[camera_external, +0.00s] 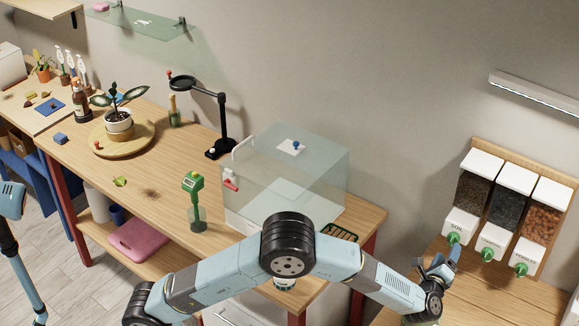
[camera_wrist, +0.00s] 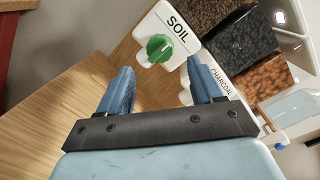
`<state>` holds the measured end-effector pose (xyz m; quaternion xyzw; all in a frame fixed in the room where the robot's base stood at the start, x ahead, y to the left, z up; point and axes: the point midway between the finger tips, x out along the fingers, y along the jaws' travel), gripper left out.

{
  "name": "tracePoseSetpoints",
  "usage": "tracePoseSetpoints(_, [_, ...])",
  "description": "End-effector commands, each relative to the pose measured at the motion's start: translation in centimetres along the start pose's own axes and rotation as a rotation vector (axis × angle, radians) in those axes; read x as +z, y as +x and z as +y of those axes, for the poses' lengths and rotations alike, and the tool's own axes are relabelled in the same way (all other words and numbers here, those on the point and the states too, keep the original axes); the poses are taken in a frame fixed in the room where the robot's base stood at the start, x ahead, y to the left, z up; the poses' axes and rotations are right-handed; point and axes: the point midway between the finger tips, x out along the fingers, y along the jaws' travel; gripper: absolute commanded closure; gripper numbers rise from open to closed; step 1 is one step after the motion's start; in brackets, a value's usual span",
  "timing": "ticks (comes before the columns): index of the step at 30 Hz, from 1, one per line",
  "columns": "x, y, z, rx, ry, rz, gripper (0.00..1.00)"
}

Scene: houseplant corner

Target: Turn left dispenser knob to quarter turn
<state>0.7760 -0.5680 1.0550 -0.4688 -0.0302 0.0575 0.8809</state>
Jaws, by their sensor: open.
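The left dispenser (camera_external: 462,221) is a white-bodied unit with dark soil behind a clear front, fixed to a wooden back board. Its green knob (camera_external: 453,238) sits low on the front. In the wrist view the same green knob (camera_wrist: 158,47) lies under the word SOIL, beyond my fingertips. My gripper (camera_external: 440,264) is at the left dispenser, close to the knob. In the wrist view my gripper (camera_wrist: 157,76) has its two blue fingers apart with nothing between them. The knob appears ahead of the gap, and I cannot tell whether a finger touches it.
The charcoal dispenser (camera_external: 493,240) and pebbles dispenser (camera_external: 528,255), each with a green knob, stand close on the right. The wooden bench top (camera_external: 480,295) below is clear. A glass case (camera_external: 310,180) stands on the left table near my arm.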

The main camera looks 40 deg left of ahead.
Motion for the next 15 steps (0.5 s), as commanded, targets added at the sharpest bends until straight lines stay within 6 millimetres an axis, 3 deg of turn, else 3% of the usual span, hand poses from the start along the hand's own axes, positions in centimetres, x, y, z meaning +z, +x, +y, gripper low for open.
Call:
tracePoseSetpoints(6, [0.0,3.2,0.1,0.0,0.001,-0.002,0.34])
tracePoseSetpoints(15, [0.0,4.8,0.0,0.0,0.001,0.0,0.34])
